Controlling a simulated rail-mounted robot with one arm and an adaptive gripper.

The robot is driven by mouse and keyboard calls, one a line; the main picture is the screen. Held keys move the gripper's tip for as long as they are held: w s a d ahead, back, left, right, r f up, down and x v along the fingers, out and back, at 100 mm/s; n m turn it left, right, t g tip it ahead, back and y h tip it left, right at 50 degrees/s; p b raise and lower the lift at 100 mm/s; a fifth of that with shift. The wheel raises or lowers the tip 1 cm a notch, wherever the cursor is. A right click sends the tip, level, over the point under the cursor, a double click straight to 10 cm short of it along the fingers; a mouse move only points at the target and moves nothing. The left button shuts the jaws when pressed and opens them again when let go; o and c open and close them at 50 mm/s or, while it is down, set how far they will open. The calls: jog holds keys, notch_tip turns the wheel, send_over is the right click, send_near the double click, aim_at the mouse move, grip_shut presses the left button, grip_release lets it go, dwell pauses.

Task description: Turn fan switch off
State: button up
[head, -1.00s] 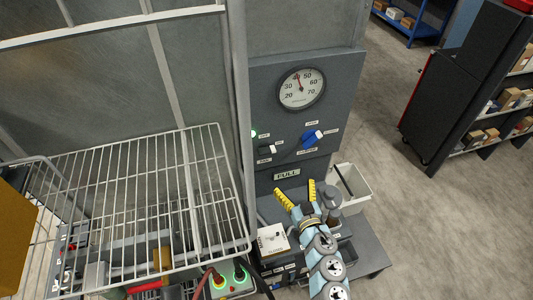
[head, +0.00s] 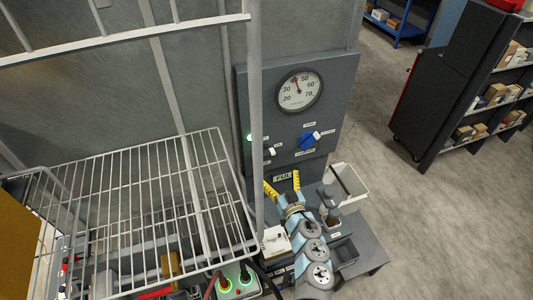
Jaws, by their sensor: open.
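The grey control panel (head: 258,95) stands upright behind the wire rack.
A blue rotary knob (head: 309,139) is right of the switch, below a round dial gauge (head: 299,91). The wire rack (head: 150,200) and its upright post (head: 256,130) are close on the left. A white bin (head: 350,183) stands right of my gripper.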

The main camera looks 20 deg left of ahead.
aim_at(268, 156)
jog(key=shift+x, duration=4.45)
jog(key=shift+b+x, duration=0.5)
jog(key=shift+x, duration=1.05)
jog(key=c, duration=1.2)
